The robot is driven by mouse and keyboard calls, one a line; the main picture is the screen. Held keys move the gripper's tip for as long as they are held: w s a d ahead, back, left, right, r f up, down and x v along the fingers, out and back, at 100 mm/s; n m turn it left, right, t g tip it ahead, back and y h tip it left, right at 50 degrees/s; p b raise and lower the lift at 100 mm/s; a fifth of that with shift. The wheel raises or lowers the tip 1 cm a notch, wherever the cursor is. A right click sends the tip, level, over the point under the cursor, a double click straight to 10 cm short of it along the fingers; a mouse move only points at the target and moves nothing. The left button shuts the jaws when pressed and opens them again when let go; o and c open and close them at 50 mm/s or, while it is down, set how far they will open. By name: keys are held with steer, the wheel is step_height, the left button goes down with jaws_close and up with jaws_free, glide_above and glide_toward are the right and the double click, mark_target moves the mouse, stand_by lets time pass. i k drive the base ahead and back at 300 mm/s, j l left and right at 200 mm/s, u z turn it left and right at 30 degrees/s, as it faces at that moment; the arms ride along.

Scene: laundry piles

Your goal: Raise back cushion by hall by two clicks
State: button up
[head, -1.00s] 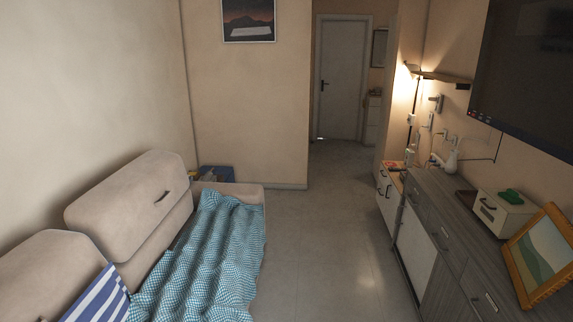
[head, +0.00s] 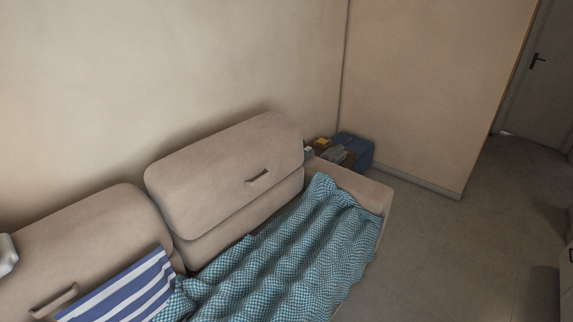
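The beige sofa has two back cushions against the wall. The back cushion nearer the hall (head: 215,170) is at the picture's middle, tilted back, with a dark handle slot (head: 258,177) on its front. The other back cushion (head: 90,245) is at the lower left, with a similar handle (head: 53,301). The hall door (head: 545,75) shows at the upper right. My gripper is not in view.
A teal checked blanket (head: 290,250) covers the seat up to the sofa's armrest (head: 365,190). A blue-and-white striped cloth (head: 130,290) lies at lower left. A blue box (head: 355,149) stands beyond the sofa. Floor (head: 450,250) to the right is clear.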

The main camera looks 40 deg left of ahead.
mark_target(195, 189)
steer(key=i+u, duration=0.35)
steer(key=i+l+u, duration=0.1)
steer(key=i+u, duration=0.25)
steer(key=i+l+u, duration=0.2)
steer(key=u, duration=0.15)
steer(key=i+u, duration=0.25)
steer(key=u, duration=0.25)
steer(key=i+l+u, duration=0.1)
steer(key=i+u, duration=0.15)
steer(key=u, duration=0.2)
steer(key=i+l+u, duration=0.2)
steer(key=u, duration=0.3)
steer(key=i+l+u, duration=0.2)
steer(key=u, duration=0.25)
steer(key=i+l+u, duration=0.15)
steer(key=l+u, duration=0.35)
